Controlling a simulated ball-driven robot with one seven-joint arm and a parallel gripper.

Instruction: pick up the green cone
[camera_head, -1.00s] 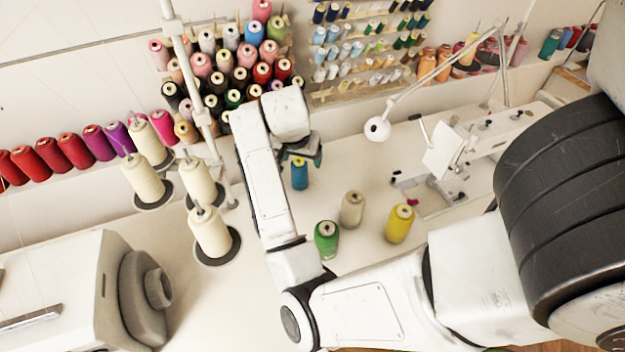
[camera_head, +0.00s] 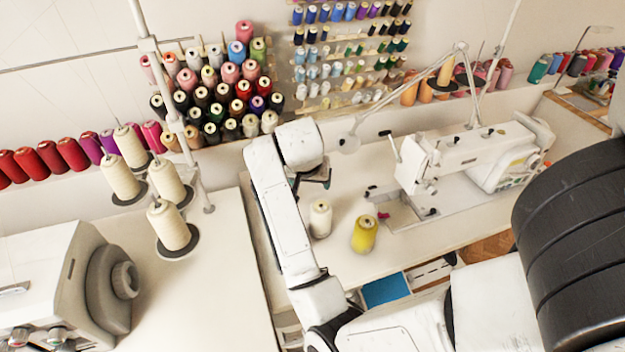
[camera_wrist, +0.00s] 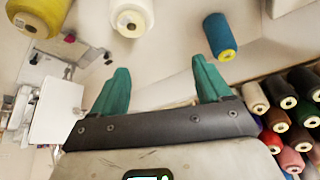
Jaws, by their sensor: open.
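The green cone is not visible in either current view; my arm may be hiding it in the head view. My gripper (camera_wrist: 160,82) is open in the wrist view, with two green fingers apart and nothing between them. In the head view the gripper (camera_head: 316,175) is small, above the sewing table (camera_head: 345,255). A blue cone (camera_wrist: 219,36) is beyond the right finger in the wrist view. A white cone (camera_head: 320,218) and a yellow cone (camera_head: 364,234) stand on the table; the wrist view shows the white one (camera_wrist: 131,16) and yellow one (camera_wrist: 38,14) too.
A sewing machine (camera_head: 470,155) stands on the table to the right, with a thin lamp arm (camera_head: 400,92) behind. A rack of many cones (camera_head: 225,85) is on the wall. Large cream cones (camera_head: 168,225) and another machine (camera_head: 65,280) are at left.

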